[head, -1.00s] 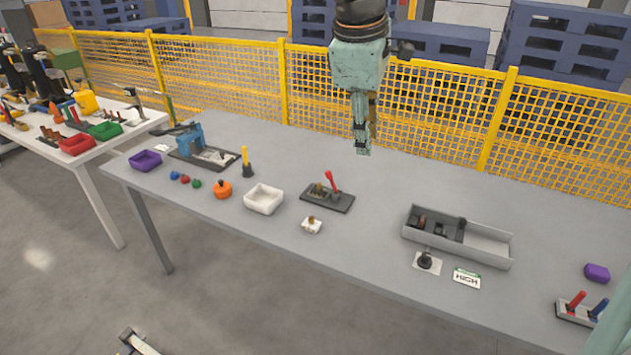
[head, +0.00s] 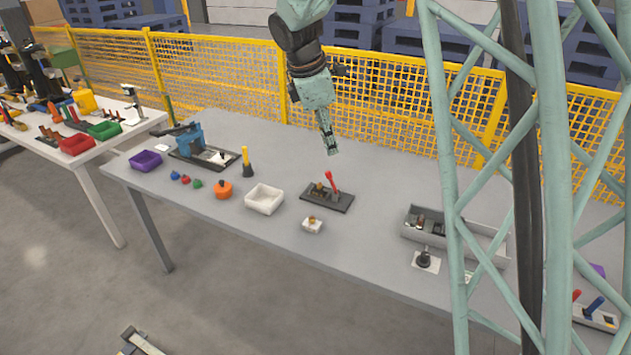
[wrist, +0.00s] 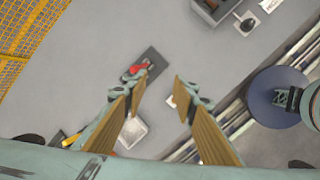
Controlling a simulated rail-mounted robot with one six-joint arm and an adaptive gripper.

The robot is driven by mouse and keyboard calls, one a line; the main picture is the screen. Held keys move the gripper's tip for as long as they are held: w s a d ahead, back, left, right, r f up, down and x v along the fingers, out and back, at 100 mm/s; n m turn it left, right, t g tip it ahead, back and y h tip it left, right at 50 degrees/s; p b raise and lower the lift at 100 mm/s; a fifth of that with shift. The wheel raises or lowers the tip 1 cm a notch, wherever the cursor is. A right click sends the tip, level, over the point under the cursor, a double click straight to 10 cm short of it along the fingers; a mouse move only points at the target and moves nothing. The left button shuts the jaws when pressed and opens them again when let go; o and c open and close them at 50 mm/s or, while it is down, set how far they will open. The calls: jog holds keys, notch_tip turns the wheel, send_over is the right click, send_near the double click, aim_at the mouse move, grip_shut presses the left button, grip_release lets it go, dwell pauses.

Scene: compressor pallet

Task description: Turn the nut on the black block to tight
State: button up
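A flat black block (head: 343,204) lies on the table, with a red lever (head: 330,181) and a small brass-coloured fitting (head: 318,188) on top. The fitting may be the nut; its detail is too small to tell. In the wrist view the black block (wrist: 153,58) and red lever (wrist: 138,69) show beyond the left finger, which hides part of them. My gripper (head: 331,150) hangs above the table behind the black block, apart from it. In the wrist view my gripper (wrist: 155,85) has its two fingers wide apart with nothing between them.
A small white block (head: 312,227) with a brass-coloured top stands in front of the black block. A white tray (head: 264,199) is to its left, a grey bin (head: 408,232) and black knob (head: 424,259) to its right. A yellow mesh fence (head: 230,80) runs behind the table.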

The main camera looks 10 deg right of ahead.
aim_at(319, 184)
jog(key=w+a+f+n+p, duration=0.1)
jog(key=w+a+f+n, duration=0.4)
jog(key=w+f, duration=0.6)
jog(key=shift+f+h, duration=0.3)
jog(key=shift+f, duration=0.15)
jog(key=shift+b+x, duration=1.15)
jog(key=shift+x, duration=5.6)
jog(key=shift+c, duration=0.7)
jog(key=c, duration=0.7)
